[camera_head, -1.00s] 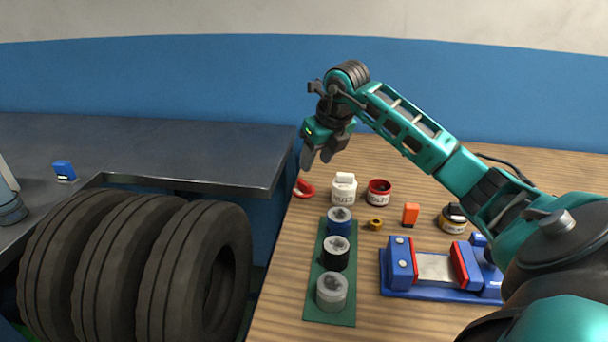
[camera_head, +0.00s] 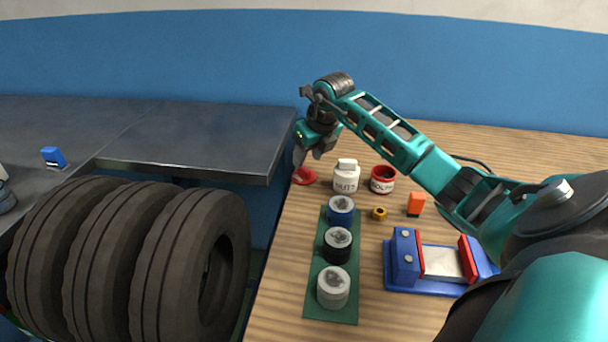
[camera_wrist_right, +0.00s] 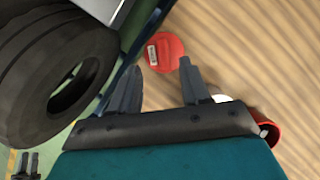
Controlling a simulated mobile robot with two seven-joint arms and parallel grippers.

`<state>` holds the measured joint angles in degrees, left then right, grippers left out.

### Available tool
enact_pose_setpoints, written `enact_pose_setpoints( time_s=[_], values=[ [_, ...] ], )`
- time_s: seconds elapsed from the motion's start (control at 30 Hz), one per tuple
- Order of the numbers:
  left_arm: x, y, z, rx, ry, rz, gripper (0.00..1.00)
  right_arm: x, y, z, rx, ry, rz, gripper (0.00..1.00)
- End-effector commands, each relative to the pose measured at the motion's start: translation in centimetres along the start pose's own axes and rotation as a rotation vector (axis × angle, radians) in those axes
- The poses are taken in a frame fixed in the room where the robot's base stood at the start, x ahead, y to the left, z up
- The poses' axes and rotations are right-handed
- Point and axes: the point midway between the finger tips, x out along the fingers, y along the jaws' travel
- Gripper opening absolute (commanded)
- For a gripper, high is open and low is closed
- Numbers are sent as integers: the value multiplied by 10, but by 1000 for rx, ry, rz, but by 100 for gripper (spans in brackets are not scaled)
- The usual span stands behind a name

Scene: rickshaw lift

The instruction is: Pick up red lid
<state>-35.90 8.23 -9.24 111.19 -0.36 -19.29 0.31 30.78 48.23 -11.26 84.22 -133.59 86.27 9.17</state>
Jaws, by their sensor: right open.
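The red lid (camera_head: 304,176) lies on the wooden table near its left edge, left of the white nuts jar. It also shows in the right wrist view (camera_wrist_right: 166,52), a round red disc with a pale label, ahead of and between the fingertips. My right gripper (camera_head: 308,158) is just above and behind the lid in the head view, open and empty. In the right wrist view its two fingers (camera_wrist_right: 160,78) are spread apart, with the lid beyond their tips. I cannot tell the exact gap between fingers and lid.
The white nuts jar (camera_head: 346,178) and red bolts jar (camera_head: 383,180) stand close right of the lid. A green mat (camera_head: 318,286) with several round rolls, an orange block (camera_head: 415,204) and a blue vise (camera_head: 403,258) are nearer. Tires (camera_head: 170,270) stand left.

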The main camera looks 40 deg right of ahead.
Motion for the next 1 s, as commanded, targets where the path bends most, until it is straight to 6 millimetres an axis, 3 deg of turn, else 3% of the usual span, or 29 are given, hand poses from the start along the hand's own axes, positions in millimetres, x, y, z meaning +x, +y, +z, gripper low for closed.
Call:
enact_pose_setpoints(
  time_s=[0.3,0.6,1.0],
  values=[
    [1,0,1,0,0,0,43,43,-4,1,2,1,3,47],
    [1,1,1,0,0,1,43,47,-5,2,-1,0,1,47],
    [1,1,1,0,1,2,43,47,-5,1,-1,1,1,8]
  ],
)
